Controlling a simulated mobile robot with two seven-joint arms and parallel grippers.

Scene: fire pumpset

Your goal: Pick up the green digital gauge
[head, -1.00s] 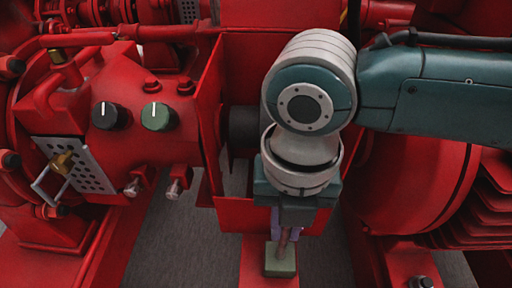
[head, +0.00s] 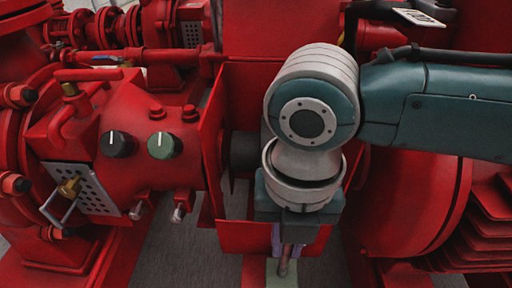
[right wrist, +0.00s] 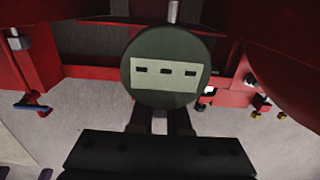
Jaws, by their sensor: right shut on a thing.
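The green digital gauge (right wrist: 167,50) shows in the right wrist view as a round dark green disc with a pale panel and three dark slots. My right gripper (right wrist: 160,120) is just below it, with a finger on each side of its lower part, shut on it. In the head view my right gripper (head: 285,252) points down at the bottom centre, mostly seen from behind. A pale green piece (head: 280,273) shows at its fingertips, cut by the bottom edge, and looks like part of the gauge. My left gripper is not in view.
A red pump housing on the left carries a black knob (head: 117,144) and a green knob (head: 164,145). A perforated plate (head: 88,190) with a brass valve sits beside them. A red box-like frame (head: 232,235) stands close behind my right gripper. Grey floor shows below.

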